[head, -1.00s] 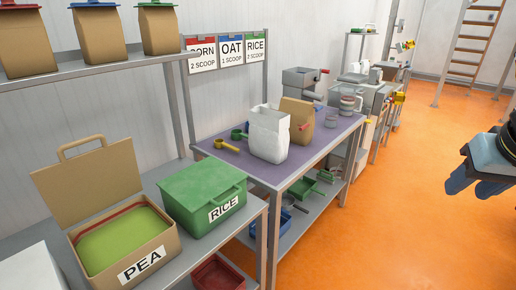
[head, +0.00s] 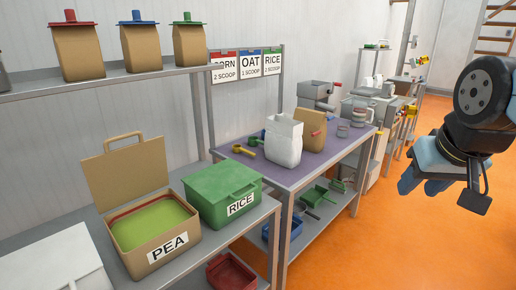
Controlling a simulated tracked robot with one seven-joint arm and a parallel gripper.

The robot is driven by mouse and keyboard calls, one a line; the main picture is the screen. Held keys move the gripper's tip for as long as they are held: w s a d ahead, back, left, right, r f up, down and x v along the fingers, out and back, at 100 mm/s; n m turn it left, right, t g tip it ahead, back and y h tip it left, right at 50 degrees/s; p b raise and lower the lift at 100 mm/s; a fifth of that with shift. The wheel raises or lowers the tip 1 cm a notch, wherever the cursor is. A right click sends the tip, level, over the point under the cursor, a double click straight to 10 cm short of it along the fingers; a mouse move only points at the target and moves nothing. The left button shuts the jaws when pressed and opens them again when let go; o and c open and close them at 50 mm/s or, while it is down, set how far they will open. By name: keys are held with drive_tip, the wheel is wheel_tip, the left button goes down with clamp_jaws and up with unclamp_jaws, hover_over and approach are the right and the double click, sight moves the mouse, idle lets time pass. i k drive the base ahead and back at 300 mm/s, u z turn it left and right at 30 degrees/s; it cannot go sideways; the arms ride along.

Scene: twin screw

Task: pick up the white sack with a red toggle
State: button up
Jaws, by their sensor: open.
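A white sack (head: 283,146) stands upright with its top open on the purple-topped table (head: 300,178). I cannot make out a red toggle on the white sack. A brown sack (head: 309,127) stands right behind it, and a small red piece (head: 316,133) shows against the brown sack's front. My gripper (head: 423,178) has blue fingers and hangs at the right over the orange floor, well apart from the sacks. It is open and seems empty; its fingertips are partly hidden by its own body.
Scoops (head: 248,147) lie left of the white sack. A green RICE box (head: 222,190) and an open PEA box (head: 150,232) stand on the nearer bench. Brown bags with coloured tops line the upper shelf (head: 110,81). Machines stand behind the table. The orange floor (head: 370,255) is clear.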

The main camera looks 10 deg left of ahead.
sight(283, 144)
drive_tip(key=u, duration=1)
drive_tip(key=i, duration=1)
drive_tip(key=u, duration=0.05)
